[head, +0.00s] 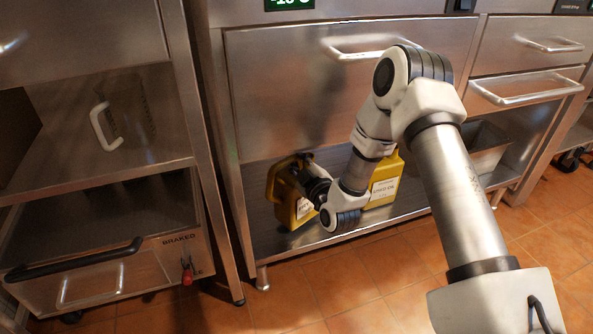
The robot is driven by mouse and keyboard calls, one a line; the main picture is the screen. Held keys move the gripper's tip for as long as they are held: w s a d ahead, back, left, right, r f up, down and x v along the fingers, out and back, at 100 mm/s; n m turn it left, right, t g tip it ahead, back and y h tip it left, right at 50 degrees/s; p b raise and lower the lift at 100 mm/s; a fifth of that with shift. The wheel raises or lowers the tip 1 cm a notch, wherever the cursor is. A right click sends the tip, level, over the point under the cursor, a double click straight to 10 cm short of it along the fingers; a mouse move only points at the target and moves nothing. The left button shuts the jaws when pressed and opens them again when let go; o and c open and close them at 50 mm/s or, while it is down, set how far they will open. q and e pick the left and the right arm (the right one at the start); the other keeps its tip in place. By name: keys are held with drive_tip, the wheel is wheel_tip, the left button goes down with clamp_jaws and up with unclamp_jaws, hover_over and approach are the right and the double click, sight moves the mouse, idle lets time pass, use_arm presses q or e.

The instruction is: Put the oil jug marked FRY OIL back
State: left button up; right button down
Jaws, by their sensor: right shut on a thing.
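A yellow oil jug (285,207) with a white label is at the left part of the low steel shelf (262,250). Its label is mostly hidden by my arm, so I cannot read it. My right gripper (308,178) is shut on this jug, its fingers largely hidden behind the wrist. The jug looks slightly tilted; I cannot tell if its base touches the shelf. A second yellow jug (381,187), labelled USED OIL, stands on the shelf to the right, partly behind my right arm. My left gripper is not in view.
Above the shelf is a steel drawer front with a bar handle (360,55). A metal pan (485,145) sits on the shelf at the right. A cart (100,262) marked BRAKED, with a black handle and red lever, stands at the left. The tiled floor in front is clear.

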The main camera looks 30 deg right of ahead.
drive_tip(key=shift+f+b, duration=0.65)
drive_tip(key=shift+f, duration=0.3)
drive_tip(key=shift+r, duration=0.1)
drive_tip(key=c, duration=1)
unclamp_jaws()
drive_tip(key=shift+s, duration=0.15)
